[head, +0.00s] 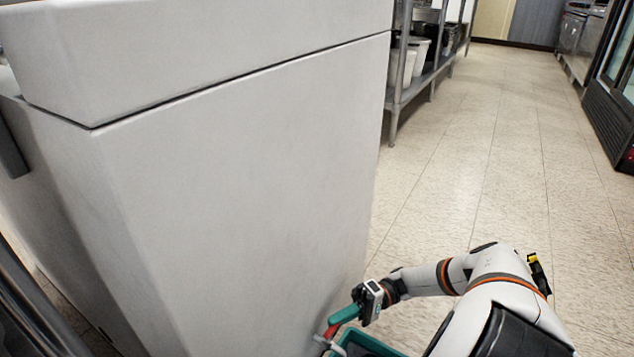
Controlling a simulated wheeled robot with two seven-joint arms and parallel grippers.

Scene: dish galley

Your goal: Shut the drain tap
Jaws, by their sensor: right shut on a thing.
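The drain tap's red handle (331,331) shows low on the grey cabinet, near the bottom edge of the head view. A pale piece of the tap shows just below it, mostly cut off. My right gripper (335,322) has teal fingers and is shut on the red handle, reaching it from the right. The fingers hide part of the handle, so its exact angle is hard to tell. My left gripper is out of view.
The big grey cabinet (240,190) fills the left and middle. A teal container (368,344) sits below my right gripper, partly cut off. A metal shelf rack (405,95) stands behind, with a dark glass-fronted cooler (610,110) at right. The tiled floor (480,150) between is clear.

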